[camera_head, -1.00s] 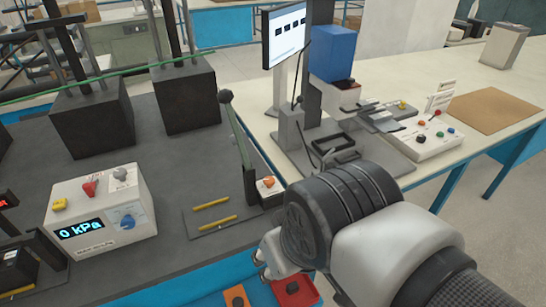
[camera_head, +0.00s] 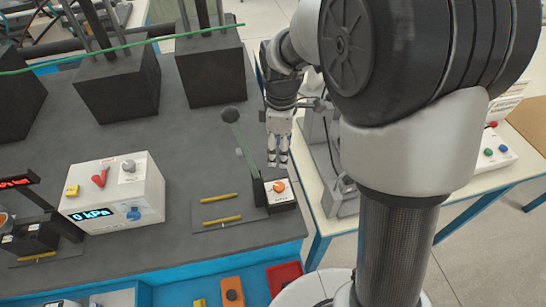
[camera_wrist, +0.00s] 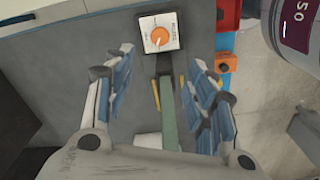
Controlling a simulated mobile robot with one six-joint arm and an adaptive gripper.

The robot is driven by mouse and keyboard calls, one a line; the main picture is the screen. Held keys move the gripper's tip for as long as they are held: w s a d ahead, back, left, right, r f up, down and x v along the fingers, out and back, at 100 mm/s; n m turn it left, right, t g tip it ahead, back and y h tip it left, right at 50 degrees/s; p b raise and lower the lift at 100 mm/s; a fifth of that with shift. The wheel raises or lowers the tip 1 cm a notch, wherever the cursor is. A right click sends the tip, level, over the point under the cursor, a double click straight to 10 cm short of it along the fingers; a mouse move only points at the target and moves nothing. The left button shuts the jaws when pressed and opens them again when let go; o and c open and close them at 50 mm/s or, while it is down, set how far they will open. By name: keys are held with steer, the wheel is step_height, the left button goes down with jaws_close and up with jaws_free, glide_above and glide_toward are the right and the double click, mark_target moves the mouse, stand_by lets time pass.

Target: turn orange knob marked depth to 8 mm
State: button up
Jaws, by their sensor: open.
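The orange knob (camera_head: 279,187) sits on top of a small white-topped box (camera_head: 283,197) at the right front edge of the dark bench. In the wrist view the orange knob (camera_wrist: 160,37) shows on its white dial plate (camera_wrist: 172,21), ahead of and between the fingers; the printed marks are too small to read. My gripper (camera_head: 278,165) is open and empty, pointing down just behind and above the knob, apart from it. In the wrist view my gripper (camera_wrist: 160,85) has its blue-padded fingers spread wide, with the green lever between them.
A green lever (camera_head: 240,145) with a dark ball top stands left of my gripper. Yellow rods (camera_head: 221,220) lie on a plate beside the box. A white pressure box (camera_head: 112,190) reads 0 kPa. Red (camera_head: 285,275) and orange (camera_head: 232,291) bins sit below the bench edge.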

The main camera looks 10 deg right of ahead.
mark_target(279, 186)
step_height(279, 186, down, 16)
steer(key=b, duration=0.4)
steer(key=shift+f+b, duration=0.25)
steer(key=shift+b, duration=0.05)
steer(key=c, duration=1.1)
